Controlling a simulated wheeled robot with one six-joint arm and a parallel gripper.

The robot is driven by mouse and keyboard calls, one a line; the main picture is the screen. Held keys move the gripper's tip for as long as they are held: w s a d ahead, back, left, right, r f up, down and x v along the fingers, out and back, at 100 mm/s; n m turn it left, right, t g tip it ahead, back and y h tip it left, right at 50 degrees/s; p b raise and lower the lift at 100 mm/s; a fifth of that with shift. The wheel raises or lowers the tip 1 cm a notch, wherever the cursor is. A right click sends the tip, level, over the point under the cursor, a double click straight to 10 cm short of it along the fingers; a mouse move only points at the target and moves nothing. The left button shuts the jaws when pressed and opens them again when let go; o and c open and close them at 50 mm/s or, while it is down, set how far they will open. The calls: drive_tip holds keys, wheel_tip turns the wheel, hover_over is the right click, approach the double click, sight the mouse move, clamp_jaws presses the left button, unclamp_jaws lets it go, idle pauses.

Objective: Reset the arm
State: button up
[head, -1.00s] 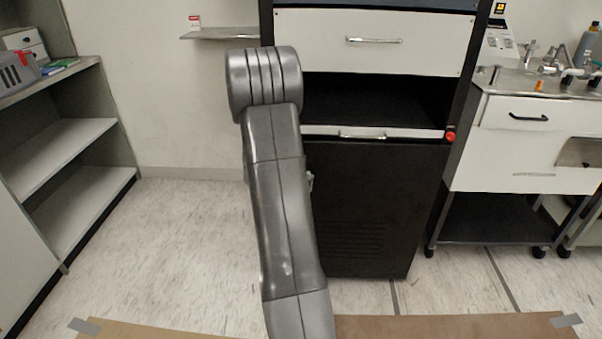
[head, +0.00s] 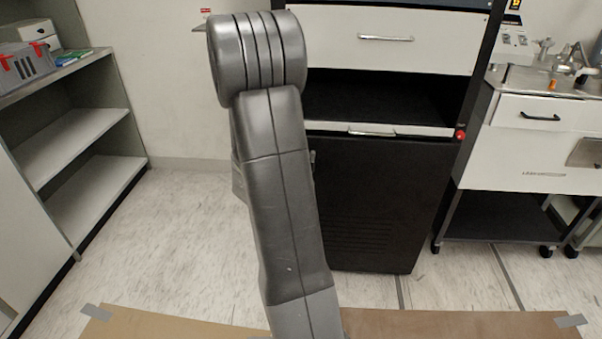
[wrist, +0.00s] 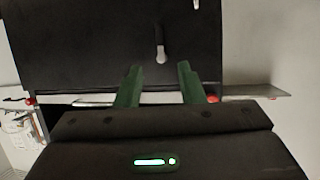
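My arm stands raised in the middle of the head view, with its grey elbow near the top; my gripper is hidden there. In the wrist view my gripper (wrist: 160,88) shows two green fingers set well apart with nothing between them. Beyond the fingers is a dark surface with a light handle-like piece (wrist: 161,52). The black cabinet (head: 372,200) stands behind my arm in the head view, with an open dark bay (head: 385,98) and a white drawer (head: 430,42) above it.
White shelves (head: 90,185) stand at the left, with a grey bin (head: 25,65) on top. A white-drawered cart (head: 530,125) with a sink stands at the right. Brown sheets (head: 470,325) lie on the floor in front. The floor between shelves and cabinet is clear.

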drive_tip(key=b+x, duration=0.2)
drive_tip(key=x, duration=1.2)
drive_tip(key=shift+s+r, duration=0.1)
drive_tip(key=shift+s, duration=0.05)
drive_tip(key=p+v, duration=0.2)
drive_tip(key=v, duration=1.1)
drive_tip(key=shift+w+d+f+n+h+b, duration=0.3)
drive_tip(key=shift+w+d+f, duration=0.4)
drive_tip(key=shift+w, duration=1.3)
drive_tip(key=shift+w+d+f+n+h+b, duration=0.15)
drive_tip(key=shift+w+d+f+n, duration=0.5)
drive_tip(key=shift+w, duration=1.4)
drive_tip(key=shift+w+d+f+n+h+b, duration=0.2)
drive_tip(key=shift+w+f, duration=0.8)
drive_tip(key=shift+w, duration=1)
drive_tip(key=shift+d, duration=0.1)
